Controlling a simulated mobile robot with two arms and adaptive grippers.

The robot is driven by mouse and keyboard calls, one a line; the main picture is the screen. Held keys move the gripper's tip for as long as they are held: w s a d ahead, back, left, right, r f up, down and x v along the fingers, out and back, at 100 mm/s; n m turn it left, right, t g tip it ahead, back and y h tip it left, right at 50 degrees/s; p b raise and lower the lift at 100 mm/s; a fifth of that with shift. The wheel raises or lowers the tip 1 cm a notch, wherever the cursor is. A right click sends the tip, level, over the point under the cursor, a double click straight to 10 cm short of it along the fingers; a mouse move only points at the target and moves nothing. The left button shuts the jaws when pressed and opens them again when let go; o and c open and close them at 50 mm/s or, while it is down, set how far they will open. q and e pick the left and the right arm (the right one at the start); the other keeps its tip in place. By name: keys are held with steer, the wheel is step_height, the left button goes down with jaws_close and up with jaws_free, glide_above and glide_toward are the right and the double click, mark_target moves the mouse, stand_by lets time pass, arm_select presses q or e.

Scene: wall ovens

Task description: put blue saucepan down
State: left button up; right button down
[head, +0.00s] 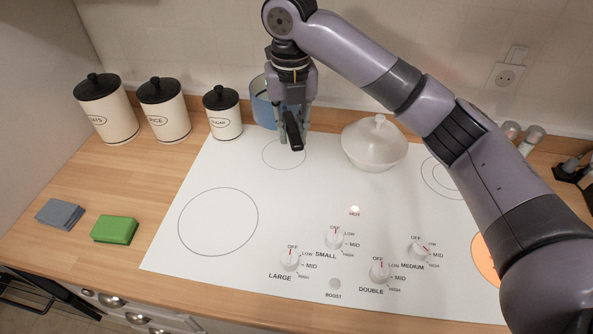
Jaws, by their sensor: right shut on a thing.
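The blue saucepan (262,105) is at the back of the white cooktop (330,205), partly hidden behind my right gripper (296,135). Its black handle (294,131) points toward the camera, and my right gripper is shut on it from above. The pan is by the small back-left burner ring (270,157). I cannot tell whether its base touches the surface. My left gripper is not in view.
A white lidded bowl (374,144) stands right of the gripper. Canisters (222,115) line the back left. A green sponge (115,230) and a grey sponge (60,213) lie on the wooden counter. An orange-glowing burner (485,259) is at right. The large left burner (218,222) is empty.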

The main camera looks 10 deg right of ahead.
steer(key=f+p, duration=0.1)
steer(key=f, duration=0.5)
steer(key=f+p, duration=0.1)
steer(key=f, duration=0.6)
steer(key=shift+d+f+p, duration=0.2)
steer(key=shift+f+p, duration=0.05)
steer(key=shift+p, duration=0.15)
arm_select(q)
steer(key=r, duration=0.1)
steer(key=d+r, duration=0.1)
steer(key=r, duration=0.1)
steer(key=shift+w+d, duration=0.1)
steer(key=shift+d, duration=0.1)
arm_select(e)
steer(key=shift+w+f, duration=0.1)
steer(key=shift+f, duration=0.3)
steer(key=c, duration=1.8)
jaws_free()
steer(key=shift+c, duration=0.2)
steer(key=o, duration=0.4)
